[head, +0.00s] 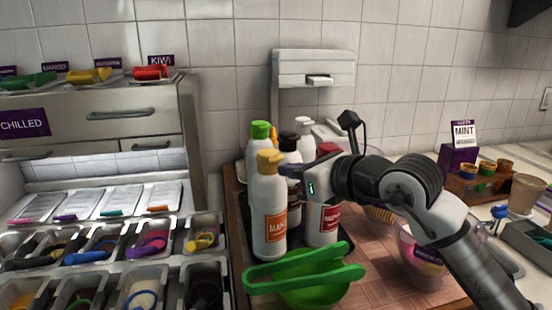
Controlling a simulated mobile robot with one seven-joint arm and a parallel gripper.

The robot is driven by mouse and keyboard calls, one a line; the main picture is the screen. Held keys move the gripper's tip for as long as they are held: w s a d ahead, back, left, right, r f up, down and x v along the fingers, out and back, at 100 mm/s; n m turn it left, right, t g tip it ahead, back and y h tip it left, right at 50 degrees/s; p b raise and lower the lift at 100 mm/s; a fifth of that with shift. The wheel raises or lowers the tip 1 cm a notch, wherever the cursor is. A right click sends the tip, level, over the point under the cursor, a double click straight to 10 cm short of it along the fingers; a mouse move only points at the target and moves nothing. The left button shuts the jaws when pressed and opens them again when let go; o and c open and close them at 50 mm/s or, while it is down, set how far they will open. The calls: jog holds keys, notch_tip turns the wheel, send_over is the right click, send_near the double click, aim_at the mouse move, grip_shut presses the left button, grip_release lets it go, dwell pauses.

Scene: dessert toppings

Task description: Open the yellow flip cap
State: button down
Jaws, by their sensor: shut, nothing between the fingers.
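The yellow flip cap (268,161) tops a white bottle (267,212) with an orange label, upright at the front left of a bottle group. I cannot make out whether its lid is raised. My gripper (287,172) reaches in from the right, with its dark fingertips just right of the yellow cap. It is shut with nothing held. I cannot tell whether the tips touch the cap or bottle. My gripper and wrist partly hide a red-capped bottle (322,222) and the bottles behind.
Green-capped (261,131) and white-capped (304,124) bottles crowd close behind. A green bowl with green tongs (305,273) stands in front on the wooden board (385,270). A clear cup (425,262) stands under my arm. Topping bins (110,255) line the left.

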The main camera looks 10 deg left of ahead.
aim_at(280, 159)
jog(key=shift+w+a, duration=0.4)
jog(key=shift+s+b, duration=0.1)
jog(key=shift+b, duration=0.5)
jog(key=shift+r+p, duration=0.4)
jog(key=shift+r, duration=1.1)
jog(key=shift+w+a+r, duration=0.6)
jog(key=shift+w+a, duration=0.15)
jog(key=shift+a, duration=0.05)
